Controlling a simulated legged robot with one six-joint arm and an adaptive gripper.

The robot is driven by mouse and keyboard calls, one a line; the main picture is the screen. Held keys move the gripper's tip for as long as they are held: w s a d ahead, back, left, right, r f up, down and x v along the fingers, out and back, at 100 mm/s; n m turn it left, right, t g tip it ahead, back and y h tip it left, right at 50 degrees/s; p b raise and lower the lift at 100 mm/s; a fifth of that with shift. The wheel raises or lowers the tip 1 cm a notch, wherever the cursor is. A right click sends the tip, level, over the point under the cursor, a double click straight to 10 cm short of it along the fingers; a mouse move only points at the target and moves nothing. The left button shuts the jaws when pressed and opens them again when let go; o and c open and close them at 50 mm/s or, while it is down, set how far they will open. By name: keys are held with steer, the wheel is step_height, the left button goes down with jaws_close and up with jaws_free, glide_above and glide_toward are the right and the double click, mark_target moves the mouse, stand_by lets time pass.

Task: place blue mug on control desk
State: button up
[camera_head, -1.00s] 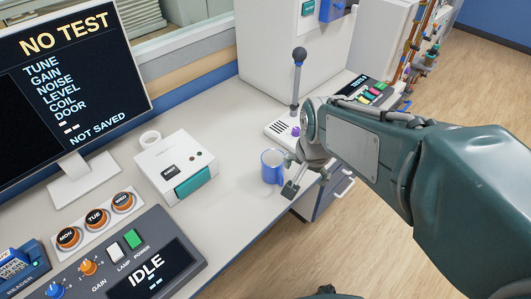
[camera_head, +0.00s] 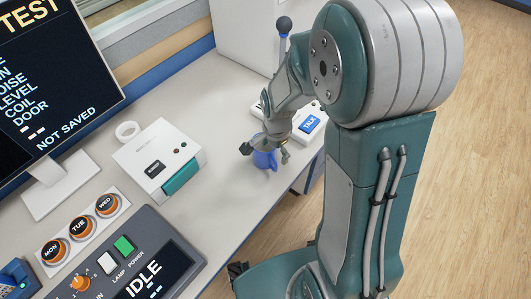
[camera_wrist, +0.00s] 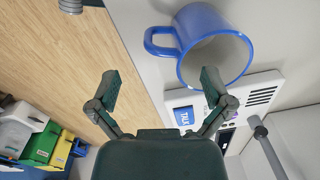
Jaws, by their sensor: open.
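The blue mug (camera_head: 265,160) stands upright on the pale desk top (camera_head: 225,205), near its front edge. My gripper (camera_head: 265,152) is open at the mug, with its fingers hiding part of it in the head view. In the wrist view the mug (camera_wrist: 215,45) is at upper right, its handle pointing left. My gripper (camera_wrist: 160,77) has its fingers wide apart there. The right fingertip overlaps the mug's mouth; whether it is inside or only in front, I cannot tell. The left fingertip is clear of the mug, and nothing is held.
A white box with a teal front (camera_head: 160,160) stands left of the mug. A panel with a blue TALK button (camera_head: 310,124) is just right of it, by a ball-topped lever (camera_head: 284,26). A monitor (camera_head: 50,75) and an IDLE console (camera_head: 140,265) are at left.

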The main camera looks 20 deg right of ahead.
mark_target(272, 159)
steer(key=f, duration=0.5)
steer(key=shift+w+a, duration=0.2)
steer(key=shift+a, duration=0.05)
jaws_close()
